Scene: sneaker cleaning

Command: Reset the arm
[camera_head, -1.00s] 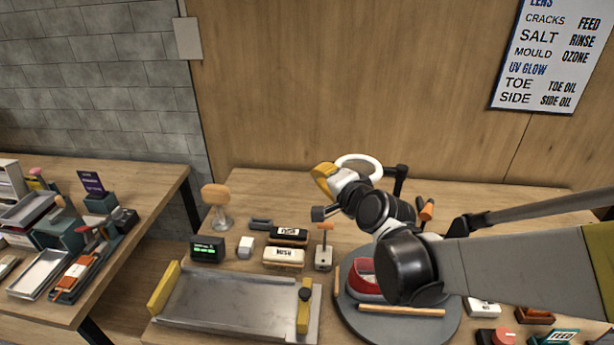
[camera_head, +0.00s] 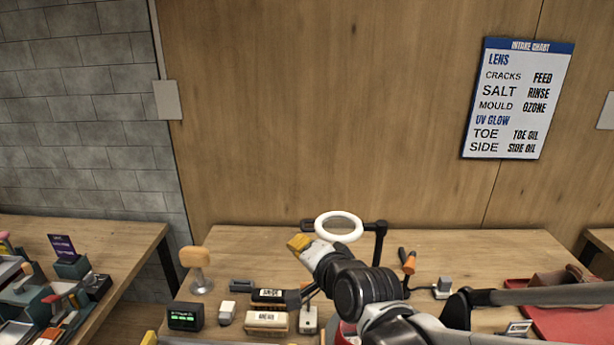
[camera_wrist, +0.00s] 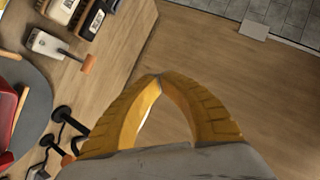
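My gripper (camera_head: 299,243) has yellow fingers and points up and left above the back of the workbench (camera_head: 450,245), just left of the white ring (camera_head: 340,226) in the head view. In the wrist view, my gripper (camera_wrist: 158,77) shows both yellow fingers curving together, with their tips meeting. No held object shows between them; only background shows through the gap. My dark and white arm reaches in from the lower right and hides part of the bench.
Two labelled brushes (camera_head: 266,322), a small black display (camera_head: 185,317) and an orange-topped stand (camera_head: 196,266) sit at left. An orange-handled tool (camera_head: 408,263) stands behind my arm. A red mat (camera_head: 575,325) lies at right. An intake chart (camera_head: 519,98) hangs on the wall.

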